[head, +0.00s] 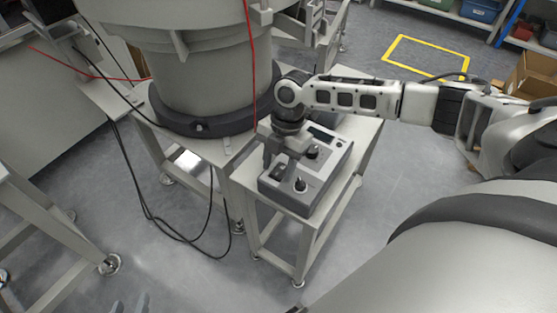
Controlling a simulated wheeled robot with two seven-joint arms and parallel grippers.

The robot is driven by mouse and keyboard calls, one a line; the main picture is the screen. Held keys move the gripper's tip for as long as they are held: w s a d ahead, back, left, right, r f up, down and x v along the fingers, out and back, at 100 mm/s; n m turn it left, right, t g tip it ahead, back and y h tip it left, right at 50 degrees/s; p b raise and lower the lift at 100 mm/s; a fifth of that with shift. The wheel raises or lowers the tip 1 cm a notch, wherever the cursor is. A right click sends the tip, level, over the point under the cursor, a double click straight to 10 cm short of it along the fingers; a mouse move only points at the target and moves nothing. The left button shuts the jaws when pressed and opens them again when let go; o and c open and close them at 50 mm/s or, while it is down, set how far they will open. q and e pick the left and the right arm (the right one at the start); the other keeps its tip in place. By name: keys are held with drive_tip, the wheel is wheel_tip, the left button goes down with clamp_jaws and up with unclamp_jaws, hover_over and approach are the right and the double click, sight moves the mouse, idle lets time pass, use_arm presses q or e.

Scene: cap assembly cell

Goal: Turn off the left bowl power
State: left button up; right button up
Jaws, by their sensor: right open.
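A grey control box (325,165) sits on a small metal stand beside the large bowl (200,65). Its top has a dark display (321,134), a black knob (313,152) towards the back and another black knob (301,185) near the front. My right gripper (276,168) points down over the left part of the box, open, with its fingers close to the panel. The gripper hides that part of the panel, and I cannot tell whether it touches a control. My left gripper (131,304) shows only its two separate fingertips at the bottom edge.
The bowl stands on its own metal table, left of the box's stand (305,235). Black cables (150,205) hang to the floor, and a red cable (252,60) runs down the bowl. A yellow floor outline (430,72) and shelves lie at the back right. Open floor lies in front.

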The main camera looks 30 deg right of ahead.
drive_tip(key=v, duration=1.6)
drive_tip(key=shift+p, duration=0.4)
